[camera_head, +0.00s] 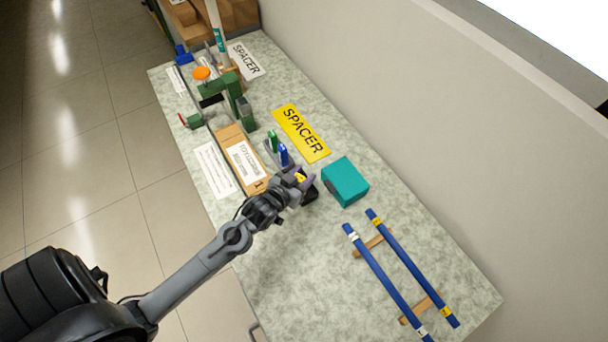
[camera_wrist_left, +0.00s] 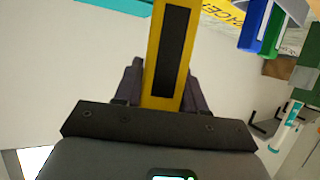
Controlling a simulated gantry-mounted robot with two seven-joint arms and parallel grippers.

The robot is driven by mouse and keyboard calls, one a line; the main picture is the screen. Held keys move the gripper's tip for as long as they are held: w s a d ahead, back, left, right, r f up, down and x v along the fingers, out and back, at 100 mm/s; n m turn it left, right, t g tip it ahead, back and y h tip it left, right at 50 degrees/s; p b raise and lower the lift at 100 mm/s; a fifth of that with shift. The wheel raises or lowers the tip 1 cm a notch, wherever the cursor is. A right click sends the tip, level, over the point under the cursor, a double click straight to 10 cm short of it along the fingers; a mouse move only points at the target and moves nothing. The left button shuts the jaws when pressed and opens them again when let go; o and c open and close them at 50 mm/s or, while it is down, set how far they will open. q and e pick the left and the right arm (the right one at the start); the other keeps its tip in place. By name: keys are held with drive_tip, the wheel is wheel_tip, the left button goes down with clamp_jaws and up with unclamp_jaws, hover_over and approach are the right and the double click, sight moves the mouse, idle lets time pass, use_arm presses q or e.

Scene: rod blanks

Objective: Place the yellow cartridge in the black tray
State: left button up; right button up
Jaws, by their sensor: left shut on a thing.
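The yellow cartridge (camera_wrist_left: 172,20) is between the fingers of my left gripper (camera_wrist_left: 162,85) in the left wrist view, with a dark strip along its face. In the head view, a small bit of yellow (camera_head: 300,178) shows at the left gripper (camera_head: 303,182), above the bench. I cannot tell for sure whether that holder is the black tray; the arm hides part of the area. My right gripper is not in view.
A teal box (camera_head: 345,181) stands close to the right of the left gripper. Two blue rods (camera_head: 385,265) lie on wooden supports at the front right. A cardboard box (camera_head: 240,155), a green fixture (camera_head: 233,90) and a yellow SPACER sign (camera_head: 301,134) lie farther back. The front-left bench is clear.

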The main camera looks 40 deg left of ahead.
use_arm(q)
drive_tip(key=shift+w+a+f+b, duration=0.2)
drive_tip(key=shift+w+a+f, duration=0.45)
drive_tip(key=shift+f, duration=0.55)
drive_tip(key=shift+w+a+f+b, duration=0.2)
drive_tip(key=shift+w+a+f, duration=0.25)
drive_tip(key=shift+w+f, duration=0.6)
drive_tip(key=shift+w+a+f+b, duration=0.2)
drive_tip(key=shift+w+a+f, duration=0.35)
drive_tip(key=shift+f, duration=0.85)
drive_tip(key=shift+f, duration=0.1)
drive_tip(key=o, duration=1.1)
drive_tip(key=shift+c, duration=0.2)
